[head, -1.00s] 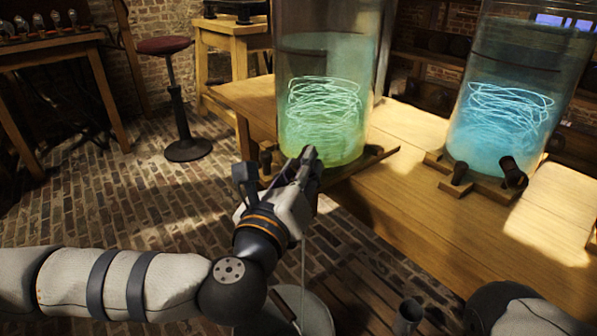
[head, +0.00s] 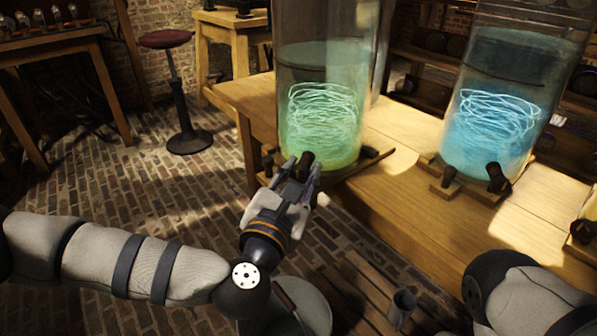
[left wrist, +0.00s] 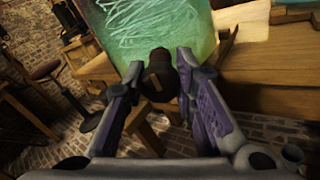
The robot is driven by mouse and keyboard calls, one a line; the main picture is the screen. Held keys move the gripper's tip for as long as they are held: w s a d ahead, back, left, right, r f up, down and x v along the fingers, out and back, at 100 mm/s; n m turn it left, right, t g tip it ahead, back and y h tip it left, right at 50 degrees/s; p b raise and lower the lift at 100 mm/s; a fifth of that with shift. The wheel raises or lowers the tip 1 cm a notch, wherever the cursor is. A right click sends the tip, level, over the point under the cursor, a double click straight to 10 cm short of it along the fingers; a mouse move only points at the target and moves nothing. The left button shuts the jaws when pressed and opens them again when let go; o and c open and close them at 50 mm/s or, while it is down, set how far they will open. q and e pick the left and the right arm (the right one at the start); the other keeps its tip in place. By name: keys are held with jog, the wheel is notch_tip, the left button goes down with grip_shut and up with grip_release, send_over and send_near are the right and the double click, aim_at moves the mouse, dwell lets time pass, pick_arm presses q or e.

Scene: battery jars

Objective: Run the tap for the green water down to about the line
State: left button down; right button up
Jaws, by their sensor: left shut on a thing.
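The left glass jar (head: 330,110) holds green water with pale glowing coils in it. A dark line shows across this jar near the upper edge of the green; I cannot tell exactly how the water surface sits against it. Its dark tap (head: 305,160) is low at the front. My left gripper (head: 298,174) is shut on the tap; in the left wrist view the gripper (left wrist: 160,75) has a finger on each side of the tap knob (left wrist: 158,68). No stream shows below the tap. A grey bucket (head: 305,298) stands on the floor below, partly hidden by my arm. My right gripper is out of view.
A second jar (head: 495,110) with blue water stands to the right on the wooden table (head: 410,190), with its own dark taps. A red-topped stool (head: 165,40) and a side table are at the left. The brick floor between is clear.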

pick_arm(q)
jog(key=c, duration=1)
grip_release()
jog(key=p+v, duration=0.1)
jog(key=v, duration=0.3)
jog(key=shift+r, duration=0.1)
jog(key=shift+s+a, duration=0.2)
jog(key=shift+s, duration=0.3)
